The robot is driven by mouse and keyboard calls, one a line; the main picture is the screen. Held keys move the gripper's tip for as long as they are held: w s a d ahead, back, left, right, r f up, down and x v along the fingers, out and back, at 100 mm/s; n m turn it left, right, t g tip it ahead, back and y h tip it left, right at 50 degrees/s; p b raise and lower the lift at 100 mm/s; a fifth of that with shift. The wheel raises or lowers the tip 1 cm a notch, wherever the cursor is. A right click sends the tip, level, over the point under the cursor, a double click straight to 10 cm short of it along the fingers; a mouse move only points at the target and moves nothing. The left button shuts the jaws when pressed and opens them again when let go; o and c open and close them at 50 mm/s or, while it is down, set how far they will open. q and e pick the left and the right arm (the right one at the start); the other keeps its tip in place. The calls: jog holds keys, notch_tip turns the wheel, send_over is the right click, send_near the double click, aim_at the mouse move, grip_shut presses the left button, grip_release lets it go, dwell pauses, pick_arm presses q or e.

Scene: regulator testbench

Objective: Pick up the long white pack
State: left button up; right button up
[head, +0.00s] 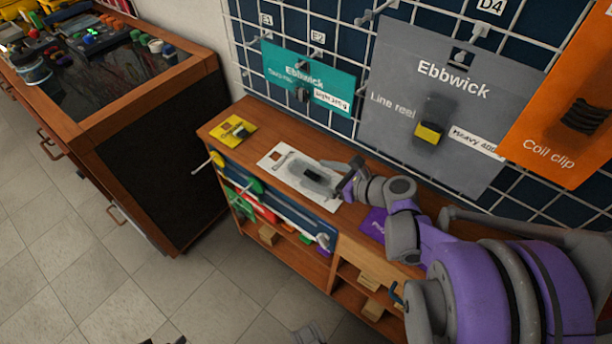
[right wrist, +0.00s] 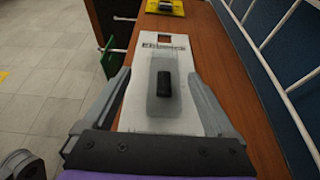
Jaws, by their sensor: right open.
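The long white pack (head: 276,160) lies flat on the top of the wooden cabinet, with a dark item in a clear blister at its middle. It also shows in the right wrist view (right wrist: 147,112), running lengthwise away from me. My right gripper (head: 345,184) is at the near right end of the pack. In the right wrist view the right gripper (right wrist: 160,78) is open, with one finger on each side of the pack and nothing clearly gripped. Whether the fingers touch the pack I cannot tell. Dark tips at the bottom edge of the head view may be my left gripper.
A yellow pack (head: 233,131) lies farther left on the cabinet top (head: 262,118). A purple pack (head: 374,223) lies partly hidden under my right arm. A wire grid behind holds teal (head: 282,72), grey (head: 400,100) and orange (head: 558,125) packs. Colored packs stick out at the cabinet's front.

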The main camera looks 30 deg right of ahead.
aim_at(306, 170)
jog(key=x, duration=0.2)
jog(key=b+x, duration=0.1)
jog(key=x, duration=0.3)
jog(key=shift+d, duration=0.35)
grip_shut()
